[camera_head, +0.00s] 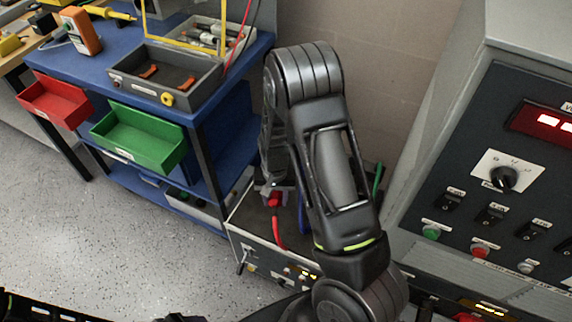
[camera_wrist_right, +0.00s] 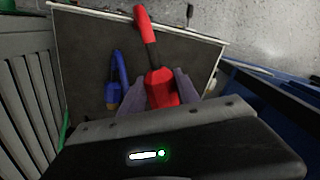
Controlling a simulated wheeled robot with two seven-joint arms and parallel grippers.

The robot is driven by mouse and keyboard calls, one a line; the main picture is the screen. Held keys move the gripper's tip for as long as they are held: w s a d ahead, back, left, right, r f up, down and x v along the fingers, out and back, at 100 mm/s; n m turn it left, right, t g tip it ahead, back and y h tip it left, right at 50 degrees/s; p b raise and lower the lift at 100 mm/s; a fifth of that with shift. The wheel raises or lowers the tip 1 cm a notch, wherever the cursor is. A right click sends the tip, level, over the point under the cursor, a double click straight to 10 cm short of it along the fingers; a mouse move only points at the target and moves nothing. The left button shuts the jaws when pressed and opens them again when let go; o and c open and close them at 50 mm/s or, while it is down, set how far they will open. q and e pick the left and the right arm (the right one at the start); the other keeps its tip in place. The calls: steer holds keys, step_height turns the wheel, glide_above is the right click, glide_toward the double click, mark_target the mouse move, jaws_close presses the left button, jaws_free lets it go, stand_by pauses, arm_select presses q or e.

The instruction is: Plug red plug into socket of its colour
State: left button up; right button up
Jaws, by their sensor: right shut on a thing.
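The red plug (camera_head: 274,199) is in my right gripper (camera_head: 272,190), over the top of a low box (camera_head: 250,215). No red socket can be made out; my arm and gripper hide part of the box top. My left gripper is not in view.
A blue plug with its cable (camera_wrist_right: 117,82) is beside the red one. A green cable (camera_head: 378,180) is behind my right arm. A control panel (camera_head: 470,200) stands at right. A blue workbench (camera_head: 120,60) with red and green drawers stands at left.

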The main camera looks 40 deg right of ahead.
steer(key=w+a+r+n, duration=0.3)
steer(key=a+r, duration=0.3)
steer(key=r, duration=0.5)
steer(key=w+a+r+n, duration=0.4)
steer(key=w+a+r, duration=0.1)
steer(key=r, duration=0.6)
steer(key=shift+w+a+r, duration=0.15)
steer(key=shift+a+r, duration=0.05)
steer(key=shift+a, duration=0.3)
